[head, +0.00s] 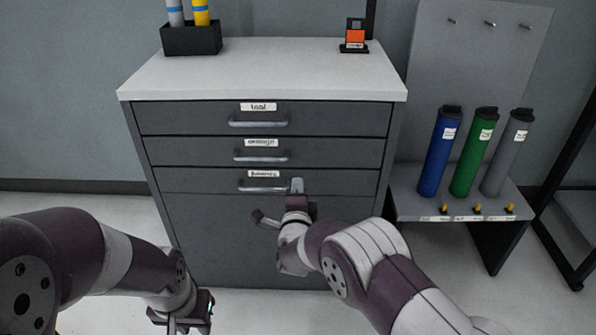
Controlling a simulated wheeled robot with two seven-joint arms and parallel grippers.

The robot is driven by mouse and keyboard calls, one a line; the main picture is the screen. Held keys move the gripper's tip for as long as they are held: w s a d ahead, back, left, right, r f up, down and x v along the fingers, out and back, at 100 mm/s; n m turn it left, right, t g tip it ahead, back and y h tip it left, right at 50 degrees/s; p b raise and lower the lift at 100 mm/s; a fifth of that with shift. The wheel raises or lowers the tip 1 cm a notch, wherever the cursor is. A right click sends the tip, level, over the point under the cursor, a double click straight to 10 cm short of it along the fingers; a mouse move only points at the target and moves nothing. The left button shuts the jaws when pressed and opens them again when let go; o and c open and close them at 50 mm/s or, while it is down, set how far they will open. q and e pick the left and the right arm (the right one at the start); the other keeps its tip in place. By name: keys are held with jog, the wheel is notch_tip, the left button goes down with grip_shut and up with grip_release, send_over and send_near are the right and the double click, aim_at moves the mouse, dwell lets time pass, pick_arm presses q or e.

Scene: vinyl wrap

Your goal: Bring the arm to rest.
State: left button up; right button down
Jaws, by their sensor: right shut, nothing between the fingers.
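My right arm (365,265) comes in from the lower right and reaches up to the front of the cabinet (200,225). My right gripper (297,187) is shut and empty, at the right end of the third drawer's handle (262,188) in the picture. I cannot tell whether it touches the handle or drawer front. My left arm (75,250) comes in from the left and hangs low. My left gripper (190,318) is near the bottom edge, partly cut off, and its fingers are not clear.
The cabinet's drawers look closed. On its white top (265,70) stand a black holder (190,40) with rolls and a small orange and black item (355,38). At right, a rack shelf (410,205) holds blue (437,155), green (473,155) and grey (507,155) tubes.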

jog(key=s+f+n+g+y, duration=0.3)
jog(key=s+f+n+g, duration=0.85)
jog(key=s+n, duration=0.25)
jog(key=s+d+r+n+g+h, duration=0.1)
jog(key=s+d+r+n+g, duration=0.25)
jog(key=s+d, duration=0.55)
jog(key=s+d+r+n+g+h, duration=0.15)
jog(key=s+d+r, duration=0.25)
jog(key=s+d, duration=0.55)
notch_tip(320, 180, up, 32)
jog(key=p, duration=3.1)
jog(key=shift+a, duration=0.4)
